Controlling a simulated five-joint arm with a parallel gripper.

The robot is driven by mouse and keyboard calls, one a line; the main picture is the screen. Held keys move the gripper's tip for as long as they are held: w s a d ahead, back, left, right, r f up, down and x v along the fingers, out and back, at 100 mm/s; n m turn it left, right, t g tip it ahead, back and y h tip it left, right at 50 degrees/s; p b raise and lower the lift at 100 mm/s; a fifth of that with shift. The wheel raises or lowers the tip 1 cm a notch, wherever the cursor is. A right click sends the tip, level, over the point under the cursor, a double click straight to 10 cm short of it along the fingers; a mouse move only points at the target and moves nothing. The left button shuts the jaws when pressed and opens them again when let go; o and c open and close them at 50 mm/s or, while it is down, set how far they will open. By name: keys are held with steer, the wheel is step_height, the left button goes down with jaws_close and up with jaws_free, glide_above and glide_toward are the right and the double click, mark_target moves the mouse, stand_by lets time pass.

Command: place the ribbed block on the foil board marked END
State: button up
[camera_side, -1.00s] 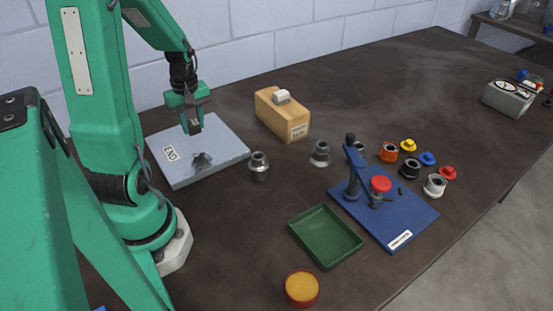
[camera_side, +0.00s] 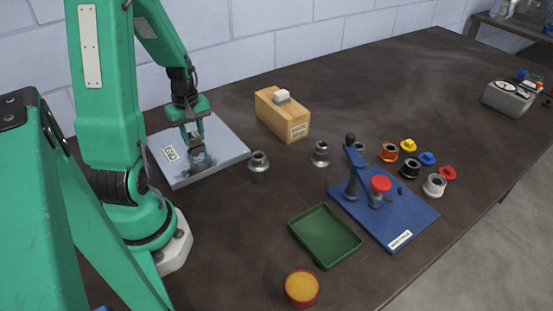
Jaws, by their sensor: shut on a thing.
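The foil board (camera_side: 228,151) lies flat at the left of the bench, with a white label reading END (camera_side: 170,153) near its left edge. My gripper (camera_side: 195,139) points down over the middle of the board. It is shut on a small dark block, which I take for the ribbed block (camera_side: 196,145). The block is low over the board, with a dark reflection or shadow just below it. It is too small to tell whether it touches the foil, and the fingers partly hide it.
A tan box (camera_side: 275,117) stands right of the board. Metal fittings (camera_side: 259,166) (camera_side: 320,153) stand nearby. A green tray (camera_side: 325,236), an orange-topped pot (camera_side: 302,287) and a blue fixture (camera_side: 412,212) are nearer the front. Several coloured parts (camera_side: 389,152) lie to the right.

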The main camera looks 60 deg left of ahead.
mark_target(194, 136)
steer(key=shift+f, duration=0.1)
steer(key=o, duration=1.1)
step_height(194, 136, up, 12)
stand_by(0.4)
stand_by(0.5)
